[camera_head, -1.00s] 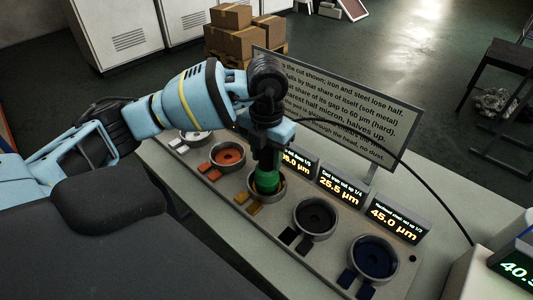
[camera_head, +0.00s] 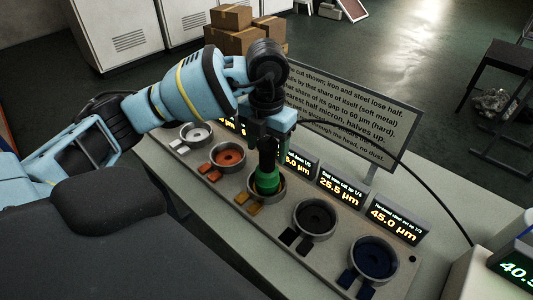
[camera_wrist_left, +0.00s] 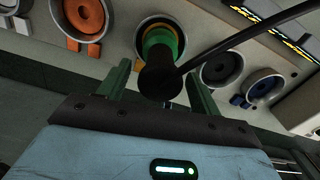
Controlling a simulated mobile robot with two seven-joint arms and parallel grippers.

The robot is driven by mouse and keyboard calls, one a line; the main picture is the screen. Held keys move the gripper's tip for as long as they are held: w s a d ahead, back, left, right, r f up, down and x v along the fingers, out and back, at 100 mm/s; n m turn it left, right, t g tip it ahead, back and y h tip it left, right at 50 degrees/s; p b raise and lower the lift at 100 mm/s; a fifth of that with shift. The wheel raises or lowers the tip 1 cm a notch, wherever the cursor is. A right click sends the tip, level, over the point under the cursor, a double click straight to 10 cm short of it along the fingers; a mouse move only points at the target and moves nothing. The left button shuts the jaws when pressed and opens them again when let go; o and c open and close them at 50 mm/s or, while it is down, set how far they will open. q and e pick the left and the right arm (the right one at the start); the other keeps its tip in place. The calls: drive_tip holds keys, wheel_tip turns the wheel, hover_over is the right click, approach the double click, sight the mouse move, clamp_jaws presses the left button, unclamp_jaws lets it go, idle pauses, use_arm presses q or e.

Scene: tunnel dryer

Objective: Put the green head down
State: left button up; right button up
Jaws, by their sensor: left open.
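The green head (camera_head: 267,182) stands in the cup with yellow tabs (camera_head: 252,190), in the middle of the row. In the left wrist view the green head (camera_wrist_left: 160,38) shows as a green ring inside that cup, with its black handle pointing at the camera. My left gripper (camera_head: 271,150) is just above the head, around its handle. In the left wrist view its two fingers (camera_wrist_left: 160,82) are apart on either side of the handle, with gaps showing. A black cable runs from the handle to the right. My right gripper is not in view.
Cups with white (camera_head: 194,134), orange (camera_head: 228,156), black (camera_head: 315,218) and dark blue (camera_head: 374,258) parts share the grey panel. Small displays (camera_head: 342,187) and a text board (camera_head: 350,112) stand behind. Another display (camera_head: 514,268) is at lower right.

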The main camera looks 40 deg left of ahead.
use_arm(q)
wheel_tip(320, 180, up, 9)
drive_tip(key=shift+p, duration=0.45)
